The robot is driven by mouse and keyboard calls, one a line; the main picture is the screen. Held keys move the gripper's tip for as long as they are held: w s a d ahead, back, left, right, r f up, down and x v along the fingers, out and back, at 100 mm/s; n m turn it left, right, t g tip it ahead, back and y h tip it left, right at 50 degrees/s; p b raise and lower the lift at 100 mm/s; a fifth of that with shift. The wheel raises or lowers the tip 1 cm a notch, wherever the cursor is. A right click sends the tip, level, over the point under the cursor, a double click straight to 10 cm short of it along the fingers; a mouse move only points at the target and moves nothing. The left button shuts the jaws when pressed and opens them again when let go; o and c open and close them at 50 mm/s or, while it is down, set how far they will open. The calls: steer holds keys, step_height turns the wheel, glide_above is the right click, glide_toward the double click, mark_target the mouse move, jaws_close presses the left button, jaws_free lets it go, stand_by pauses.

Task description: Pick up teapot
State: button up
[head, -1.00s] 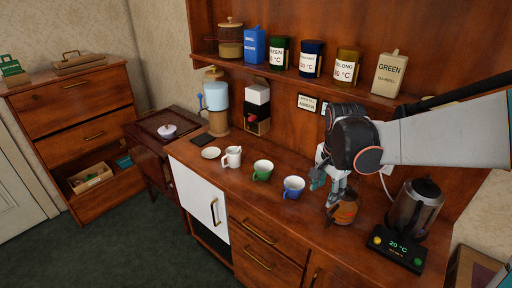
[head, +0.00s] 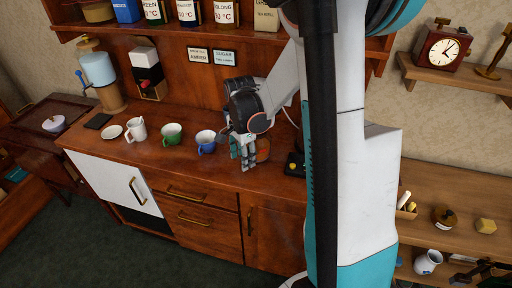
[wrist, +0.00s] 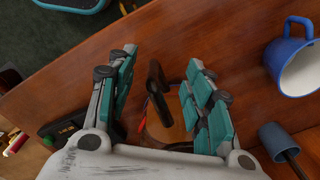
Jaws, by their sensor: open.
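The teapot appears to be the small orange-brown pot (head: 263,149) on the wooden counter, mostly hidden behind my gripper in the head view. In the wrist view its brown body (wrist: 161,130) and upright dark handle (wrist: 155,88) show between the fingers. My gripper (head: 247,165) points down at the pot, to the right of the blue cup (head: 206,142). In the wrist view my gripper (wrist: 157,90) is open, with one finger on each side of the handle and a gap visible on both sides. Whether the fingertips touch the pot's body cannot be told.
The blue cup (wrist: 296,65) is close to the right finger in the wrist view. A kettle base (head: 294,164) is just right, partly hidden by my arm. A shelf (head: 160,29) runs above.

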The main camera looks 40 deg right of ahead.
steer(key=f, duration=0.1)
steer(key=f+b, duration=0.1)
steer(key=f, duration=0.1)
steer(key=f+b, duration=0.1)
steer(key=f, duration=0.1)
steer(key=shift+d+f, duration=0.15)
steer(key=shift+d, duration=0.1)
jaws_close()
